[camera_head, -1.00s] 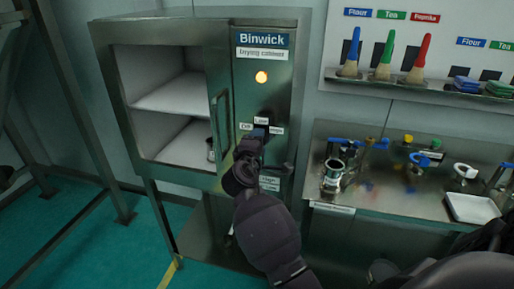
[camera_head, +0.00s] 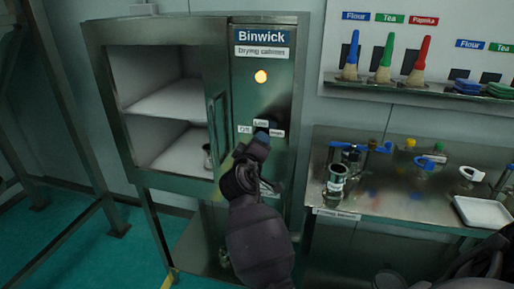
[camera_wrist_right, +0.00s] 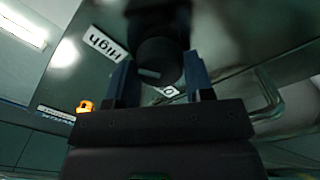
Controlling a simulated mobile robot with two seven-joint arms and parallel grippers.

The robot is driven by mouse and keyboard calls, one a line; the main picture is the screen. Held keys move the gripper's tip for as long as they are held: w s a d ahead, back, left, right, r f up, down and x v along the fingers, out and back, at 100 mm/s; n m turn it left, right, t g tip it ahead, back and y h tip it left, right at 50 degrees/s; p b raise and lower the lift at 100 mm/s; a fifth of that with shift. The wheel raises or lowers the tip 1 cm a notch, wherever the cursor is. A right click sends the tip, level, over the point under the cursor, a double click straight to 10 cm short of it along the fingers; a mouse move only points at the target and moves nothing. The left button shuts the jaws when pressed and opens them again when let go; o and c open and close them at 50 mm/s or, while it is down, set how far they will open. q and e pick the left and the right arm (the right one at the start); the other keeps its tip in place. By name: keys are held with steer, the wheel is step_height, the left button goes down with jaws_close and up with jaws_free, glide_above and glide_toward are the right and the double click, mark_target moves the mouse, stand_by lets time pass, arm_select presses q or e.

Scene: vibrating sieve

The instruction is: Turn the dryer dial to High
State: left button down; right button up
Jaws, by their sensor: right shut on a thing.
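The dryer is a metal drying cabinet (camera_head: 300,55) marked Binwick, left of centre in the head view. Its black dial (camera_wrist_right: 158,58) shows between the fingers in the right wrist view, with a pale mark on its face. My right gripper (camera_head: 261,143) is at the dial and shut on it; in the right wrist view its two blue fingers (camera_wrist_right: 160,84) flank the knob. A High label (camera_wrist_right: 105,43) lies to the knob's left there, and a partly covered label (camera_wrist_right: 168,91) is just below it. In the head view the gripper hides the dial.
An orange lamp (camera_head: 261,77) glows above the dial. A vertical handle (camera_head: 216,125) stands left of it, beside the open shelves holding a small metal cup (camera_head: 208,156). A metal bench (camera_head: 390,205) with tools and a white tray (camera_head: 480,211) stands to the right.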

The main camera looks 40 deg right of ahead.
stand_by(0.4)
steer(key=o, duration=0.9)
steer(key=shift+o, duration=0.2)
